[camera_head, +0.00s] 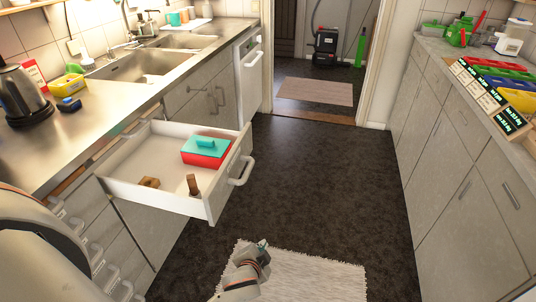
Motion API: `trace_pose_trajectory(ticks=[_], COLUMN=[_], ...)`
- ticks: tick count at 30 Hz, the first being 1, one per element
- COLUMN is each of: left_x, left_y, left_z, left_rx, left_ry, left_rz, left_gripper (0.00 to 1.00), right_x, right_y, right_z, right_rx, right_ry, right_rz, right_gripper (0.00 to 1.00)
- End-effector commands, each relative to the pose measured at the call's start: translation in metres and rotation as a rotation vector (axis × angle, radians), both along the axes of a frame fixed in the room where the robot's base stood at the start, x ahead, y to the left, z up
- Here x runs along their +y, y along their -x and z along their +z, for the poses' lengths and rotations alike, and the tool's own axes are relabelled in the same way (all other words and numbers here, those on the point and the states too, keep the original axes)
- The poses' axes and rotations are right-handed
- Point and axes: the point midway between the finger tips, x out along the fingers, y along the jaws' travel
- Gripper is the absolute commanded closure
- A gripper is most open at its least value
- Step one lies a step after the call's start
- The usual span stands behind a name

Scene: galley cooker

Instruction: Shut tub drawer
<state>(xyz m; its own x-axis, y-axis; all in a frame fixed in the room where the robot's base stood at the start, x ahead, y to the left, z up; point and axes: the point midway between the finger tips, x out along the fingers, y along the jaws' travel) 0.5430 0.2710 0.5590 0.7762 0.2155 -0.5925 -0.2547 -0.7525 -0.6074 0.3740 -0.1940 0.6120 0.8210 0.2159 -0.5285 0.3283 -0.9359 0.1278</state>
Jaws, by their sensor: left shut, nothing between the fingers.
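The tub drawer (125,181) is pulled well out from under the left worktop. It is white inside, with a pale handle (241,172) on its front. Inside lie a red tub with a teal lid (205,151), a small brown block (149,183) and an upright brown piece (193,185) near the front. My left gripper (263,245) is low over the floor, in front of the drawer and apart from its handle. It is shut and empty. My right gripper is not in view.
The left worktop (110,93) holds a dark kettle (22,95), a yellow tub (70,87) and a sink (140,66). A pale rug (315,280) lies below. The dark floor (330,180) is clear between the left and right cabinets (455,170).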

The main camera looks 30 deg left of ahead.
Motion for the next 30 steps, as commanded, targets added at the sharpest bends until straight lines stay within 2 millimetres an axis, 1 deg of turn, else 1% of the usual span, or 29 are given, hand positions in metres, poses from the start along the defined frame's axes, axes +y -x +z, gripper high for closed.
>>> trace_pose_trajectory(ticks=[1,2,3,7,11,12,14,15,19,21,24,27,30], left_x=[0.006,0.011,0.017,0.035,0.048,0.051,0.054,0.055,0.054,0.052,0.049,0.049,0.053], left_y=[-0.021,-0.033,-0.048,-0.095,-0.137,-0.148,-0.165,-0.174,-0.2,-0.209,-0.217,-0.22,-0.224], left_z=[-0.009,-0.008,-0.006,0.009,0.034,0.043,0.06,0.071,0.111,0.129,0.151,0.164,0.169], left_rx=[0.009,0.011,0.014,0.016,0.013,0.012,0.005,0.001,-0.021,-0.035,-0.051,-0.062,-0.067], left_ry=[-0.061,-0.1,-0.15,-0.317,-0.479,-0.531,-0.603,-0.653,-0.788,-0.842,-0.895,-0.922,-0.929], left_rz=[0.022,0.035,0.055,0.125,0.204,0.229,0.269,0.295,0.375,0.409,0.445,0.466,0.472], left_gripper=[1.0,1.0,1.0,1.0,1.0,1.0,1.0,1.0,1.0,1.0,1.0,1.0,1.0], right_x=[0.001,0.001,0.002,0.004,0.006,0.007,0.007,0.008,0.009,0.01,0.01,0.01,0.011], right_y=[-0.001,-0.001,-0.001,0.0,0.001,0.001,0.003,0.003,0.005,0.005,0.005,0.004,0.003], right_z=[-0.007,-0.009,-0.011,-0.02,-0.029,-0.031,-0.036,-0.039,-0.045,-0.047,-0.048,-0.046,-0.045], right_rx=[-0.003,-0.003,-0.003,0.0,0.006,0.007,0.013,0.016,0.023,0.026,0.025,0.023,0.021], right_ry=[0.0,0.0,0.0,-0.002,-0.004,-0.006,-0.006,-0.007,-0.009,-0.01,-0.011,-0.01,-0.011], right_rz=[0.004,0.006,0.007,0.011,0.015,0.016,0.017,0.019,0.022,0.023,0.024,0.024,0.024], right_gripper=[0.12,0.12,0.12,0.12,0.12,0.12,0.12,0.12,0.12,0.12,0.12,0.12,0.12])
